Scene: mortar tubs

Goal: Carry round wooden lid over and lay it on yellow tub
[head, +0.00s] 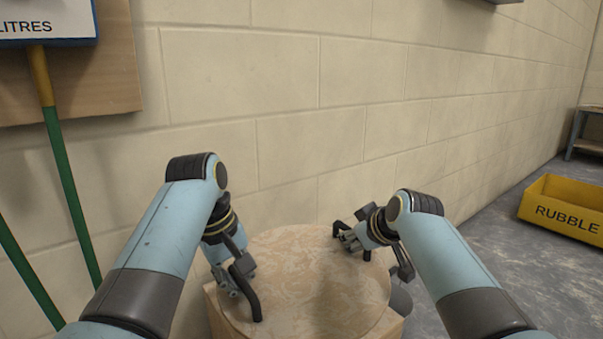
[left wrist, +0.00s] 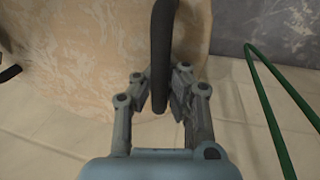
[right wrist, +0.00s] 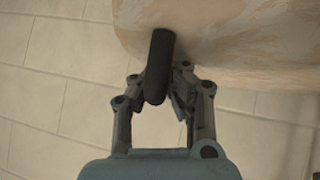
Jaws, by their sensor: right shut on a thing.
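The round wooden lid (head: 310,285), pale and mottled with two black handles, lies flat on a wooden box-like stand (head: 213,312) in front of me. My right gripper (head: 345,238) is shut on the lid's right handle (right wrist: 160,55), which shows between its fingers in the right wrist view. My left gripper (head: 240,282) is at the left handle (head: 249,292). In the left wrist view that handle (left wrist: 162,45) stands between the fingers; I cannot tell whether they grip it. A yellow rectangular container marked RUBBLE (head: 565,212) stands at the right; no round yellow tub shows.
A block wall (head: 290,120) rises close behind the stand. Green poles (head: 70,190) and a board (head: 75,75) are at the left. A grey bench (head: 585,145) is far right. Grey floor (head: 480,240) between stand and yellow container is clear.

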